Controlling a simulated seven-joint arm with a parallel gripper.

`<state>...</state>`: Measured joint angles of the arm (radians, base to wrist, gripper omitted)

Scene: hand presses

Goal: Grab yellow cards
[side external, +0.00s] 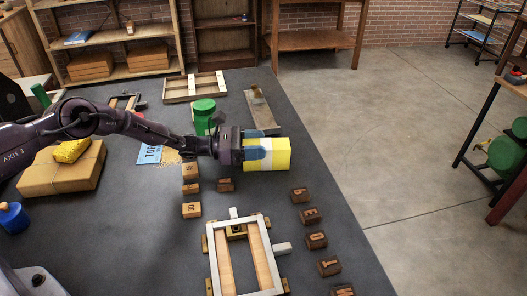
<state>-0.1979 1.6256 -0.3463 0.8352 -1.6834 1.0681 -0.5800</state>
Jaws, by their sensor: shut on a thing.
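The far finger and the side of the block away from the camera are partly hidden. I cannot tell whether the block touches the dark table (220,270) or hangs just above it.
Below stands a wooden frame press (275,268). Letter blocks (316,240) lie to its right, and more wooden blocks (191,210) lie left of my gripper. A green container (203,106) and a metal-topped board (260,112) stand behind. A brown parcel (62,178) lies left.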

